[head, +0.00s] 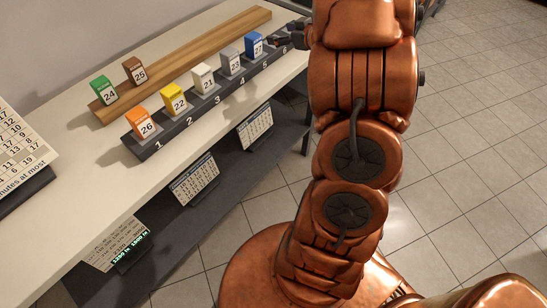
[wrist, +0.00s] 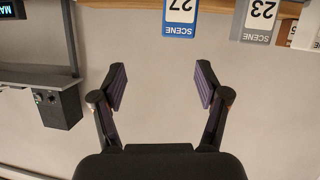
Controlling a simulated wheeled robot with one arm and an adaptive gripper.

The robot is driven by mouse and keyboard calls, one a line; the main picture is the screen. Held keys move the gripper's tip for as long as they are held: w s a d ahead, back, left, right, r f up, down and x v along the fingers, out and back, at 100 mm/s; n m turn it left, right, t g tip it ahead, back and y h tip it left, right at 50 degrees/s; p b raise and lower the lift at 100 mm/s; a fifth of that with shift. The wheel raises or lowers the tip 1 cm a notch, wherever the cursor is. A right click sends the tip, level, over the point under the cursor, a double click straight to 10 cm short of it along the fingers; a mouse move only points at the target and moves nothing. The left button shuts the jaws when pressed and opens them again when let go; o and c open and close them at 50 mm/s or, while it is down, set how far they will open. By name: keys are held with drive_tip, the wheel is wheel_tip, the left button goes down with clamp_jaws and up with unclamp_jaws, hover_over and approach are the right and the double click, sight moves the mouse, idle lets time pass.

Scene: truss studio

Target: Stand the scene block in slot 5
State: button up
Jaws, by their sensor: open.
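The dark numbered rack (head: 174,137) lies along the table. A blue block marked 27 (head: 256,46) stands upright at slot 5; slot 6 beyond it is partly hidden by my arm. Orange 26 (head: 145,126), yellow 22 (head: 175,101), white 21 (head: 205,80) and grey 23 (head: 231,62) stand at slots 1 to 4. In the wrist view, upside down, blue 27 (wrist: 180,17) and grey 23 (wrist: 257,20) show the word SCENE. My gripper (wrist: 161,86) is open and empty, apart from the blue block. In the head view it is partly hidden behind my arm, close to that block.
A calendar board (head: 20,150) stands at the left. Calendars (head: 195,179) stand below the table's front edge. Tabletop before the rack is clear.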

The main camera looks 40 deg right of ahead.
drive_tip(key=s+a+r+m+g+h, duration=0.2)
drive_tip(key=s+r+m+g+h, duration=0.25)
drive_tip(key=h, duration=0.35)
drive_tip(key=s+a+f+g+y, duration=0.2)
drive_tip(key=s+a+g, duration=0.1)
drive_tip(key=s+a, duration=0.7)
drive_tip(key=s+a+f+n+g+y, duration=0.1)
drive_tip(key=s+a+g, duration=0.3)
drive_tip(key=s+a, duration=0.6)
drive_tip(key=s+a+f+n+g+y, duration=0.1)
drive_tip(key=s+a+f+g+y, duration=0.1)
drive_tip(key=s+a, duration=0.8)
drive_tip(key=s+g+y, duration=0.1)
drive_tip(key=s+g, duration=0.1)
drive_tip(key=s, duration=0.1)
drive_tip(key=shift+s+f+y, duration=0.2)
drive_tip(key=shift+f+y, duration=0.1)
drive_tip(key=shift+f, duration=0.1)
